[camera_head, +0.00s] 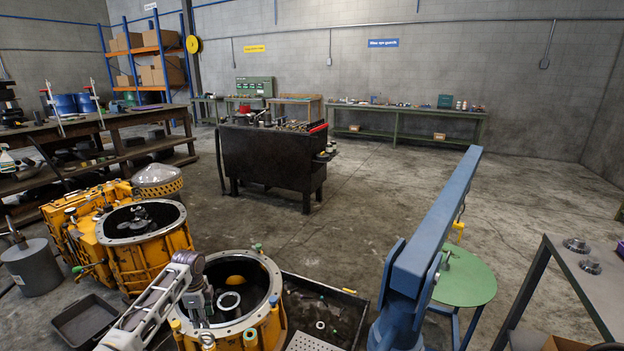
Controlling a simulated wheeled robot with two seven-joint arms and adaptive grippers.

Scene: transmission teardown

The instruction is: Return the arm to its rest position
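My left arm (150,312) comes in from the lower left, pale grey with dark joints. My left gripper (199,314) points down over the near left rim of an open yellow transmission housing (270,336). Its fingers are small and partly hidden, so I cannot tell whether they are open or hold anything. Inside the housing a pale ring-shaped part (229,302) and a yellow part (236,281) show. My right arm and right gripper are not in view.
A second yellow housing (115,256) stands behind to the left. A blue crane beam (440,215) rises at the right beside a green round table (466,280). A black tray (345,307) adjoins the near housing. A dark workbench (262,160) stands mid-room; open floor lies between.

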